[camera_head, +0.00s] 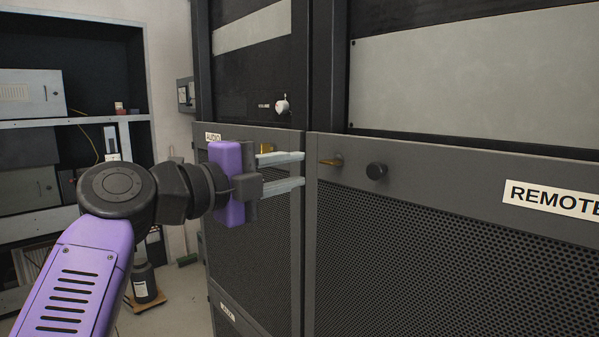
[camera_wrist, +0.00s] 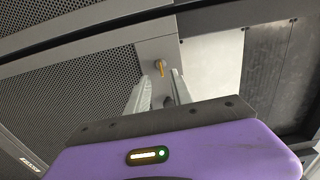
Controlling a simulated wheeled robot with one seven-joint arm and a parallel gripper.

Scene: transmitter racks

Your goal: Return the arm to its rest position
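My gripper (camera_head: 303,168) is at the middle of the head view, reaching from the left in front of the dark rack doors. Its two pale fingers are apart with nothing between them, so it is open. In the wrist view the fingers (camera_wrist: 160,88) point toward a brass latch (camera_wrist: 159,67) on the rack door. The same latch (camera_head: 332,161) shows just right of the fingertips in the head view; I see no grip on it. My purple arm comes up from the lower left.
A rack door with perforated mesh (camera_head: 450,250) and a black knob (camera_head: 377,171) fills the right. Another rack door (camera_head: 250,260) stands behind my gripper. Shelves with grey boxes (camera_head: 30,95) are at the far left. A dark bottle (camera_head: 144,284) stands near the floor. Some floor is clear at lower left.

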